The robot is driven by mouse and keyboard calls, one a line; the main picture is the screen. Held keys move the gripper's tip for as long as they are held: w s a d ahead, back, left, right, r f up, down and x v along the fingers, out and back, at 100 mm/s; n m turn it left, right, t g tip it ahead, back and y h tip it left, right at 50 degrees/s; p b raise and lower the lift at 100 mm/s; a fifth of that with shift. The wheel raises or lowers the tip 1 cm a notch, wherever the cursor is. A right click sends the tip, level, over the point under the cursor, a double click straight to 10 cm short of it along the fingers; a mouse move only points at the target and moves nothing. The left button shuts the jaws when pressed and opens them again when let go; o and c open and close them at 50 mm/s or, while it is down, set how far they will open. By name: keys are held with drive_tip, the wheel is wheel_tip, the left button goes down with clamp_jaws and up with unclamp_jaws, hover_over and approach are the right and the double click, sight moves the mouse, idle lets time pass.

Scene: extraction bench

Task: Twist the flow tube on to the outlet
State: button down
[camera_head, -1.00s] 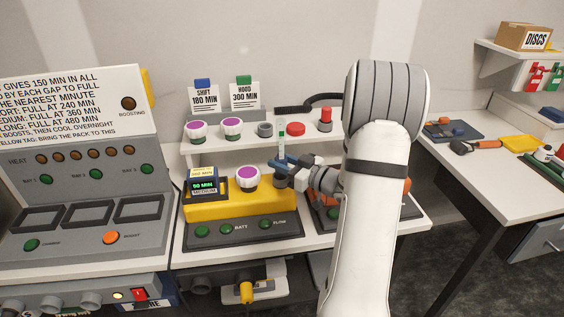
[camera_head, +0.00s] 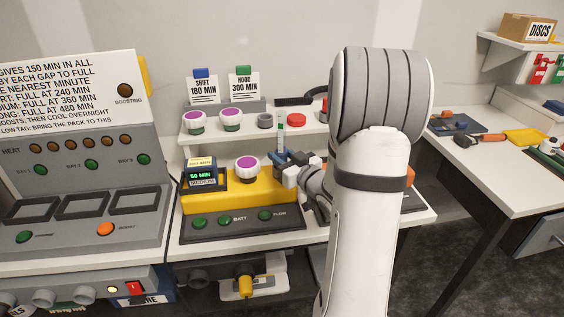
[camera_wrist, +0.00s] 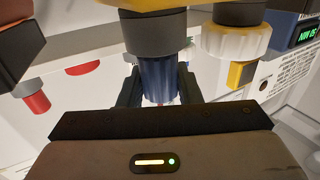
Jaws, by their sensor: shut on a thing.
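The flow tube (camera_head: 281,136) stands upright, a clear slim tube with a green mark above a blue grip collar. The blue collar (camera_wrist: 158,80) shows between my fingers in the wrist view. My gripper (camera_wrist: 158,88) is shut on this collar, one dark finger on each side. The outlet (camera_wrist: 151,35) is a dark grey ring on the yellow unit, in line with the collar and seemingly touching it. Whether the thread is engaged cannot be told. In the head view, my gripper (camera_head: 284,160) partly hides this joint.
The yellow unit (camera_head: 220,199) carries a purple-topped white knob (camera_head: 246,168) close to the outlet and a display (camera_head: 201,175) to its left. Behind is a white shelf (camera_head: 215,139) with similar knobs and a red cap (camera_head: 297,120). My arm hides the bench at right.

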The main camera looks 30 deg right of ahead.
drive_tip(key=m+h+b, duration=0.2)
drive_tip(key=h, duration=0.1)
drive_tip(key=m+h+b, duration=0.2)
drive_tip(key=h+b, duration=0.1)
drive_tip(key=shift+f+h, duration=0.15)
drive_tip(key=shift+h, duration=0.25)
drive_tip(key=shift+r+m+h+b, duration=0.25)
drive_tip(key=shift+m+h+b, duration=0.1)
drive_tip(key=shift+m+h, duration=0.5)
drive_tip(key=c, duration=1)
unclamp_jaws()
drive_tip(key=shift+d+f, duration=0.1)
drive_tip(key=shift+o, duration=0.2)
drive_tip(key=shift+s, duration=0.1)
drive_tip(key=b+v, duration=0.3)
drive_tip(key=v, duration=0.2)
drive_tip(key=shift+s+f, duration=0.2)
drive_tip(key=s+b, duration=0.1)
drive_tip(key=b, duration=0.1)
drive_tip(key=s+b, duration=0.1)
drive_tip(key=shift+a+r+b, duration=0.2)
drive_tip(key=shift+a+b, duration=0.15)
drive_tip(key=shift+a, duration=0.05)
drive_tip(key=shift+r, duration=0.1)
